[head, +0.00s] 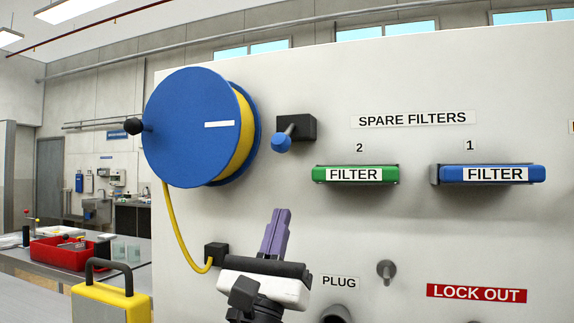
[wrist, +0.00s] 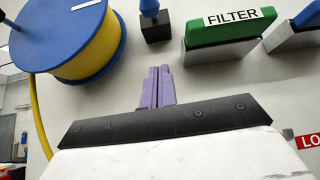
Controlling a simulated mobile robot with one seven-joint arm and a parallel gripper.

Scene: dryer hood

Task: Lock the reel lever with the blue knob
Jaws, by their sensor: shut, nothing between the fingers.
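The reel lever is a short grey rod with a blue knob (head: 281,143) at its end. It comes out of a black block (head: 300,128) on the panel, right of the blue reel (head: 190,125), and the knob points down and left. In the wrist view the blue knob (wrist: 149,8) shows at the top edge, partly cut off. My gripper (head: 281,212) has purple fingers, shut and empty, below the lever and apart from it. In the wrist view the fingertips (wrist: 159,70) point up towards the black block.
Yellow hose hangs from the reel to a black box (head: 215,254) on the panel. A green filter (head: 355,174) and a blue filter (head: 490,174) sit to the right. A grey peg (head: 386,270) sticks out lower right. A yellow case (head: 110,300) with a black handle stands lower left.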

